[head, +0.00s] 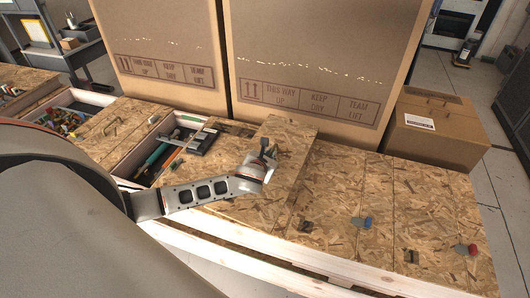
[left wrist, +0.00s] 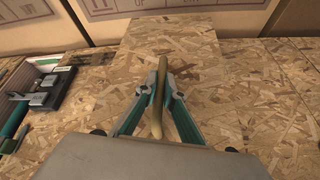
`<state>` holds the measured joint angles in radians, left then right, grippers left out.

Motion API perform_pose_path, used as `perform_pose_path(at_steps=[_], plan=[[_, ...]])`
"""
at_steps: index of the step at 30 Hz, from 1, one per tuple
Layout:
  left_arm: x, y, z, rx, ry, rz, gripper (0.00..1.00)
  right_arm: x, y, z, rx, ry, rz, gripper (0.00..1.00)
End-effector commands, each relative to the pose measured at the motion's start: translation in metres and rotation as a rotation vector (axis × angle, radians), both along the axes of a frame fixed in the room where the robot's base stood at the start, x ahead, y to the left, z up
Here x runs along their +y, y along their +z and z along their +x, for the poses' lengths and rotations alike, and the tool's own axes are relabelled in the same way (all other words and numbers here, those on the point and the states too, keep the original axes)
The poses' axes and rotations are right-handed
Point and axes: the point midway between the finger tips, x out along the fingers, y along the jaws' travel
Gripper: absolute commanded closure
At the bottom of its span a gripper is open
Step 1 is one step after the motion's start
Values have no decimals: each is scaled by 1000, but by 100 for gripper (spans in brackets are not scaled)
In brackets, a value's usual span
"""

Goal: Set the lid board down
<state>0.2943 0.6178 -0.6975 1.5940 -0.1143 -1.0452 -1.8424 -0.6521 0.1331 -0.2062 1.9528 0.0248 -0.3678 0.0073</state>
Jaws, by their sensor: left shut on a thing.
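The lid board (head: 291,136) is a narrow chipboard panel in the middle of the crate top, and it fills the middle of the left wrist view (left wrist: 170,47). A tan handle strip (left wrist: 158,100) stands up from it. My left gripper (head: 265,158) is over the board; in the left wrist view its fingers (left wrist: 158,98) are shut on the handle from both sides. The board's right edge stands above the neighbouring panels. I cannot tell whether its underside touches them. My right gripper is not in view.
An open compartment (head: 140,172) with tools lies left of the board, and another with small coloured parts (head: 62,119) lies further left. Tall cartons (head: 310,55) stand behind. A smaller carton (head: 436,128) stands at back right.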

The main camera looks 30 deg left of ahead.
Motion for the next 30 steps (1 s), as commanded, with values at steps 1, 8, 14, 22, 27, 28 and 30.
perform_pose_path(at_steps=[1,8,14,22,27,28,30], plan=[[11,-5,12,-5,19,1,100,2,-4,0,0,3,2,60],[41,-20,35,-5,68,-8,100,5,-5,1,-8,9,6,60],[45,-24,38,-6,75,-11,100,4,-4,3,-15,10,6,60],[45,-38,37,-5,75,-9,100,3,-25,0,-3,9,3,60],[46,-53,36,-2,75,-9,100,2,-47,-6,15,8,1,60],[45,-56,36,-2,75,-9,100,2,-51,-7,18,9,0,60],[45,-62,36,-2,75,-9,100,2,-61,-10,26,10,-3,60]])
